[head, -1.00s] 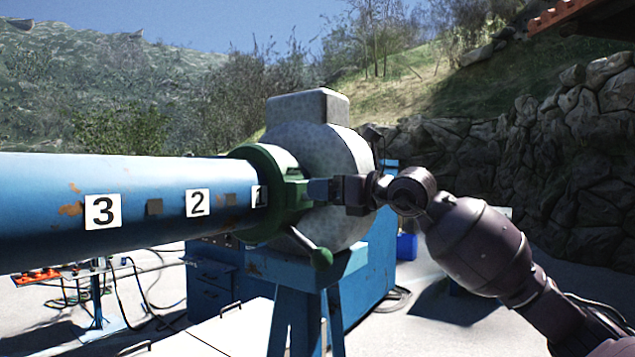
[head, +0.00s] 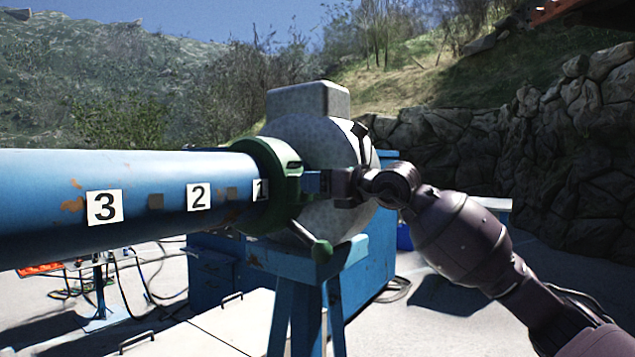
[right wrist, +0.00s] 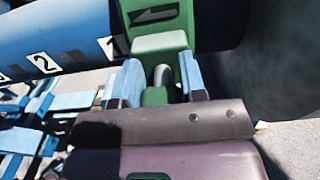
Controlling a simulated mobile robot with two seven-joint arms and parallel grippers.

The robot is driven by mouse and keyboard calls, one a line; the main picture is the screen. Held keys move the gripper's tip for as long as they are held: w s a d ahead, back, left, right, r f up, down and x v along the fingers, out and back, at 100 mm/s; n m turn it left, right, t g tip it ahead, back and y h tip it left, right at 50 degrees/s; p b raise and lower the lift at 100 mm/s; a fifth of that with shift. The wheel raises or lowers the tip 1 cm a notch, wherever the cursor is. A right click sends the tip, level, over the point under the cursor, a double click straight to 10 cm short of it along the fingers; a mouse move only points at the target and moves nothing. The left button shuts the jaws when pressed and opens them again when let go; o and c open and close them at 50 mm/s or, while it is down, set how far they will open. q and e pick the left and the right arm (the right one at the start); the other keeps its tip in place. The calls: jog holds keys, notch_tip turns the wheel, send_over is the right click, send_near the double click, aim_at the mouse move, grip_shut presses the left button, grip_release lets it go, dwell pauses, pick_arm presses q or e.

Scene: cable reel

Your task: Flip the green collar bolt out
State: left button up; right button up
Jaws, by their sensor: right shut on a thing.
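The green collar (head: 285,165) rings the right end of the blue pipe (head: 150,205), beside label 1. My right gripper (head: 312,183) reaches the collar's right side from the right. In the right wrist view its two blue fingers (right wrist: 160,82) stand on either side of the collar bolt (right wrist: 161,75), a short grey and green piece below a pale green block. The gripper is shut on it. The collar (right wrist: 187,50) there carries a black arrow pointing left. My left gripper is not in view.
A rounded grey housing (head: 308,100) stands right behind the collar. A blue stand (head: 295,305) is below it, and a blue cabinet (head: 215,275) behind. A stone wall (head: 570,170) is at the right. Number labels 2 (head: 198,197) and 3 (head: 105,207) mark the pipe.

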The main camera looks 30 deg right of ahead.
jog(key=shift+b+v, duration=0.9)
jog(key=shift+b, duration=0.05)
grip_shut()
jog(key=shift+s+d+f+b, duration=0.1)
jog(key=shift+s+d+b, duration=0.2)
jog(key=shift+s+b, duration=0.3)
jog(key=o, duration=1)
grip_release()
jog(key=shift+s, duration=0.1)
jog(key=shift+c, duration=0.2)
jog(key=shift+o, duration=1.1)
jog(key=shift+s+d, duration=0.1)
jog(key=shift+s, duration=0.05)
